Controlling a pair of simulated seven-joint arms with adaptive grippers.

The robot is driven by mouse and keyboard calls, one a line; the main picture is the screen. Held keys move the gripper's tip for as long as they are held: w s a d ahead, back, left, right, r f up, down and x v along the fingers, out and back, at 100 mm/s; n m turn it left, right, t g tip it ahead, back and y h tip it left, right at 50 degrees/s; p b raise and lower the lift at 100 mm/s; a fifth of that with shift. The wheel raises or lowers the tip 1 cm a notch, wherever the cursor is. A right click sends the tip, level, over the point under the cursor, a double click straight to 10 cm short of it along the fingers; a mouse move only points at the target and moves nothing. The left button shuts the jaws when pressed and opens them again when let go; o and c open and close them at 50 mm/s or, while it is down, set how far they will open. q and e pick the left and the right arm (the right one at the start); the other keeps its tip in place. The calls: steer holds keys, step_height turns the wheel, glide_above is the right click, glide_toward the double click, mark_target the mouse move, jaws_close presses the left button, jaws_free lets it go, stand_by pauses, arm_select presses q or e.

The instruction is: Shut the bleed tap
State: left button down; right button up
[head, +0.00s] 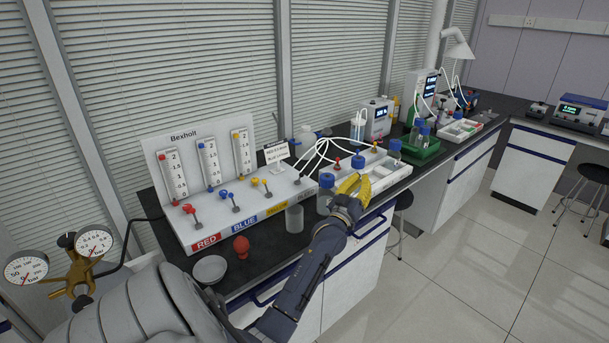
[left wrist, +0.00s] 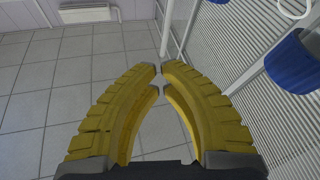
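The white Bexholt panel (head: 170,205) stands on the black bench with red, blue and yellow taps along its sloped front. The bleed tap (head: 297,181) is the small dark one at the panel's right end, above a grey label that is hard to read. Its handle position is too small to tell. My left gripper (head: 352,184) is to the right of the bleed tap, apart from it, over the bottles. In the left wrist view its yellow fingers (left wrist: 161,78) come together at the tips with nothing held between them. My right gripper is not in view.
A clear beaker (head: 294,219), a red bulb (head: 241,247) and a white dish (head: 210,269) stand before the panel. A blue-capped bottle (head: 326,183) is close beside my left gripper; a blue cap (left wrist: 292,62) shows in the wrist view. White tubes arch behind the bleed tap.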

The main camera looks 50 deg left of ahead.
arm_select(q)
steer(key=s+a+r+n+g+y, duration=0.3)
steer(key=a+r+n+g+y, duration=0.5)
steer(key=a+n, duration=0.4)
steer(key=s+a+r+n+g+y, duration=0.3)
steer(key=a+r+n+g+y, duration=0.3)
steer(key=a+n+y, duration=0.45)
steer(key=s+a+f+n+g+h, duration=0.3)
steer(key=a+n+g+h, duration=0.25)
steer(key=n, duration=0.25)
steer(key=s+a+f+n+g+h, duration=0.3)
steer(key=s+a+n+g+h, duration=0.1)
steer(key=a+n+g, duration=0.4)
steer(key=w+d+f+n+t+h, duration=0.2)
steer(key=w+d+f+h, duration=0.1)
steer(key=d+h, duration=0.3)
steer(key=w+d+f+n+t+h, duration=0.3)
steer(key=w+d+h, duration=0.3)
steer(key=d, duration=0.3)
steer(key=shift+d+f+h, duration=0.3)
steer(key=shift+f+h, duration=0.2)
steer(key=shift+f, duration=0.1)
